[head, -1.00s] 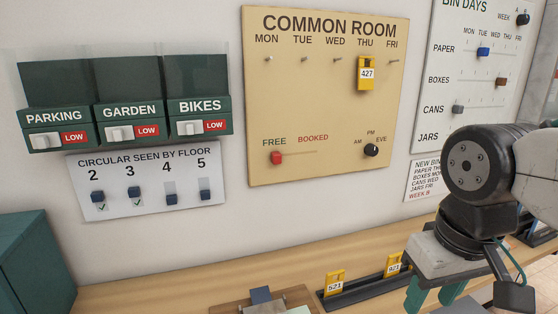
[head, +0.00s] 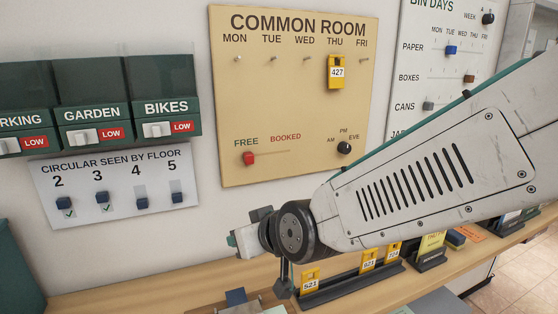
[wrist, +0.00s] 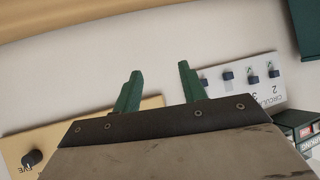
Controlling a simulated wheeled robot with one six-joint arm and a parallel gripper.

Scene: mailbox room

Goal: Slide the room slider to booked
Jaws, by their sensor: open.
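The room slider is a red knob (head: 249,158) on the tan COMMON ROOM board (head: 225,100). It sits at the left end of its track, under FREE; the BOOKED label (head: 286,138) is to its right. My gripper (wrist: 158,85) shows in the wrist view with two green fingers spread apart and nothing between them. In the head view my arm reaches in from the right, and its end is below the board, lower than the red knob and apart from it. The wrist view is upside down; the red knob does not show there.
A black AM/PM/EVE dial (head: 344,148) is right of the slider. The yellow 427 tag (head: 336,73) hangs under THU. The CIRCULAR panel (head: 100,212) with small blue sliders is at left. A black rack (head: 345,286) of yellow tags stands on the wooden shelf (head: 90,296) below.

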